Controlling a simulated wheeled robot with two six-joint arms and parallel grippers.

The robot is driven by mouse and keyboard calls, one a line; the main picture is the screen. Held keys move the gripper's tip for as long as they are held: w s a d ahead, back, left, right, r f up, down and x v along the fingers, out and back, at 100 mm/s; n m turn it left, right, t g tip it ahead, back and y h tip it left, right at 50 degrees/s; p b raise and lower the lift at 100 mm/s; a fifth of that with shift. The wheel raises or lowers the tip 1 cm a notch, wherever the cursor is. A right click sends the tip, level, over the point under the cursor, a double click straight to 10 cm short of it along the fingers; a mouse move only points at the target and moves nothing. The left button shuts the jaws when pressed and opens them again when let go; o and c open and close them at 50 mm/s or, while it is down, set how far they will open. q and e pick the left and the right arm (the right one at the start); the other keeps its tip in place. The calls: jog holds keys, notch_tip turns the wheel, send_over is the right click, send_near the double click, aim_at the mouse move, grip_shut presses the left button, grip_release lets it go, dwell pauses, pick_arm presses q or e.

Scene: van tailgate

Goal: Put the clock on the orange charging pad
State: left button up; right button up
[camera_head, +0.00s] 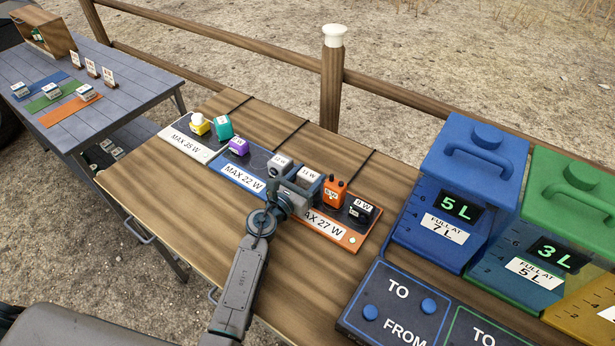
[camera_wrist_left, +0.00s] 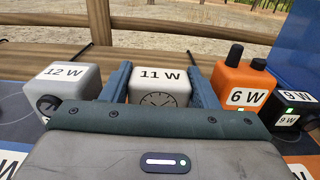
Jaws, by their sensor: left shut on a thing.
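The clock (camera_head: 309,176) is a pale grey cube labelled 11 W; its dial shows in the left wrist view (camera_wrist_left: 158,92). My left gripper (camera_head: 294,192) is shut on it, one finger on each side. The clock is at the left end of the orange charging pad (camera_head: 355,240), labelled 27 W. I cannot tell whether it rests on the pad or hangs just above it. The gripper hides the clock's lower part and part of the pad. My right gripper is not in view.
On the orange pad stand an orange 6 W device (camera_head: 334,192) and a black 9 W device (camera_head: 360,210), close right of the clock. A grey 12 W device (camera_head: 279,165) is close left, on the blue pad (camera_head: 240,184). Blue (camera_head: 462,200) and green containers stand right.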

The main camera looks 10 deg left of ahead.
pick_arm(q)
jog(key=shift+f, duration=0.1)
jog(key=o, duration=0.6)
jog(key=shift+f, duration=0.1)
jog(key=shift+o, duration=0.7)
jog(key=shift+r, duration=0.35)
jog(key=b+v, duration=0.1)
jog(key=v, duration=1)
jog(key=shift+f+b, duration=0.25)
jog(key=shift+b, duration=0.15)
jog(key=shift+s+a, duration=0.15)
jog(key=shift+s, duration=0.35)
